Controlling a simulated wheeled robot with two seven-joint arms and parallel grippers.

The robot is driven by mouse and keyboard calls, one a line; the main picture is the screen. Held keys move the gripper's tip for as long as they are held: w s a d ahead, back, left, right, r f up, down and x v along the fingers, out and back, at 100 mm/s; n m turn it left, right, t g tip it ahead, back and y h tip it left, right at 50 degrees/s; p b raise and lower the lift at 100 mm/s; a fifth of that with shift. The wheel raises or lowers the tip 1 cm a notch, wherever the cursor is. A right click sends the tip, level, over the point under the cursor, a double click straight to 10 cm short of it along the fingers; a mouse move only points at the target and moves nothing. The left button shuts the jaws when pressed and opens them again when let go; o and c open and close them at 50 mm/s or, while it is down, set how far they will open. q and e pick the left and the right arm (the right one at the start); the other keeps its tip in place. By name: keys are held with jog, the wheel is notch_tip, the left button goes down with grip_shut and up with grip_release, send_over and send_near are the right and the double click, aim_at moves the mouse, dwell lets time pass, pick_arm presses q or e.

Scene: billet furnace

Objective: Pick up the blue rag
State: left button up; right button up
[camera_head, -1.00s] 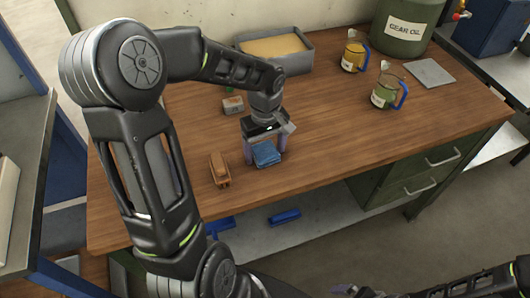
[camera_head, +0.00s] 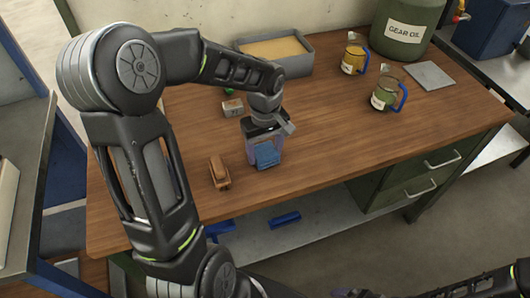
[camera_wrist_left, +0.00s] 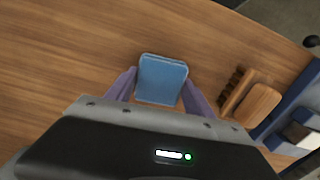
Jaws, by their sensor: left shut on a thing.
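The blue rag (camera_head: 267,156) is a small folded cloth near the front of the wooden workbench (camera_head: 320,140). My left gripper (camera_head: 264,160) points down over it and is shut on it, with a purple finger on either side. In the left wrist view the rag (camera_wrist_left: 162,79) sits between the two fingers (camera_wrist_left: 160,92). I cannot tell whether the rag touches the bench top. My right arm shows only in part at the bottom right of the head view, and its jaw state is not clear.
A wooden brush (camera_head: 219,173) lies just left of the rag. The bench right of the rag is clear.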

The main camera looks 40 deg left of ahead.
aim_at(265, 152)
pick_arm(q)
notch_tip(265, 152, up, 10)
jog(key=shift+f+b, duration=0.25)
jog(key=shift+b, duration=0.3)
jog(key=o, duration=0.8)
jog(key=c, duration=0.6)
